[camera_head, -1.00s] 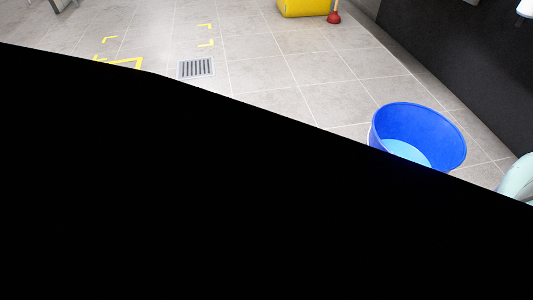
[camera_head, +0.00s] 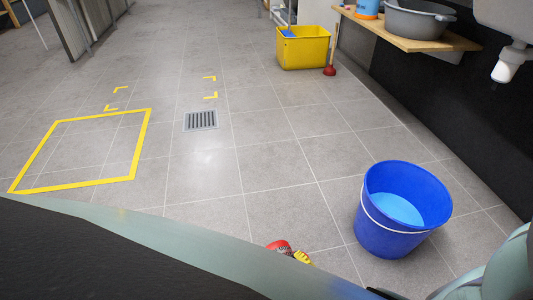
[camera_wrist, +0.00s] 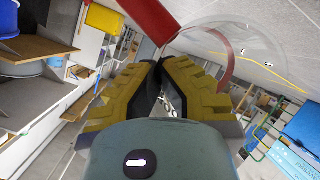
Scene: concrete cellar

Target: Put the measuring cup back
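The measuring cup (camera_wrist: 245,38) is clear with a red handle, seen just beyond my fingertips in the wrist view. A red part of it shows in the head view (camera_head: 279,246) at the lower middle. My gripper (camera_wrist: 158,72) has yellow ribbed fingers closed in on the cup, apparently at the red handle. The exact contact is hidden behind the fingertips. In the head view, only a bit of a yellow finger (camera_head: 303,257) shows past my own body.
A blue bucket (camera_head: 385,233) of water stands on the tiles at right. A wooden shelf (camera_head: 440,43) carries a grey basin (camera_head: 418,20). A yellow bucket (camera_head: 303,50) and a red plunger (camera_head: 330,71) stand behind. A yellow-taped square (camera_head: 141,150) and the middle floor are clear.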

